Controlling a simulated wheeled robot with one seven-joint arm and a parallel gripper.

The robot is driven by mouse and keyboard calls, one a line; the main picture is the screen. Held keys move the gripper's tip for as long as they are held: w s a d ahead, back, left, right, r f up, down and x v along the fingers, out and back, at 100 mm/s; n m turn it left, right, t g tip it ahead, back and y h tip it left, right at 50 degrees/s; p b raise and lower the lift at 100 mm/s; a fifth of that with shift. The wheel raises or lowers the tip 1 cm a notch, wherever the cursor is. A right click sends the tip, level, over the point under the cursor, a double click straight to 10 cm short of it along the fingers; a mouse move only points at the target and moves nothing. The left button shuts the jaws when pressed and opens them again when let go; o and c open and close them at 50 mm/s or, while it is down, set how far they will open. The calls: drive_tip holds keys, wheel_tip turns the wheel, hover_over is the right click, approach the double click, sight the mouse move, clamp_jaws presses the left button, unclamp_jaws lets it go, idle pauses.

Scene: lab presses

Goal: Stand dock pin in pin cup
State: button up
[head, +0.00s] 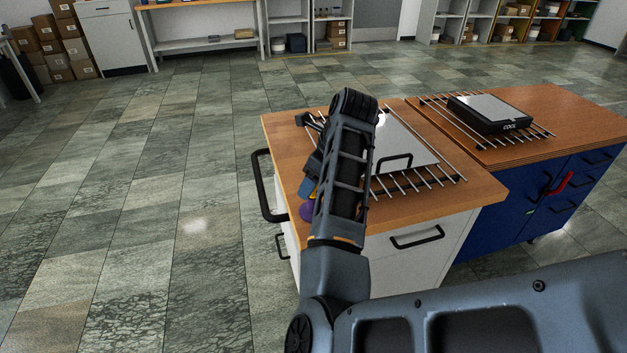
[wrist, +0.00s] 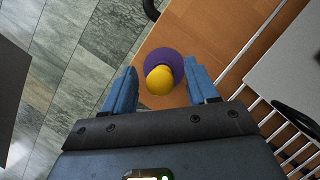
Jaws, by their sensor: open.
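A round yellow top (wrist: 159,81) shows over a purple round piece (wrist: 165,60) in the wrist view, near the edge of the wooden top. One of these is likely the dock pin and the other the pin cup, but I cannot tell which, nor whether the yellow part sits in the purple one or is held above it. My gripper (wrist: 160,66) is open, with its blue fingers on either side of them and gaps visible. In the head view the purple piece (head: 307,211) and the gripper are mostly hidden behind my arm.
A wire rack with a grey plate (head: 407,142) lies on the white cabinet's wooden top (head: 470,194). A blue cabinet (head: 540,203) beside it carries a rack with a black device marked COOL (head: 489,113). Floor at left is clear.

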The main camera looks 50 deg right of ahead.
drive_tip(key=p+v, duration=0.1)
drive_tip(key=v, duration=0.6)
drive_tip(key=shift+r, duration=0.4)
drive_tip(key=shift+s, duration=0.15)
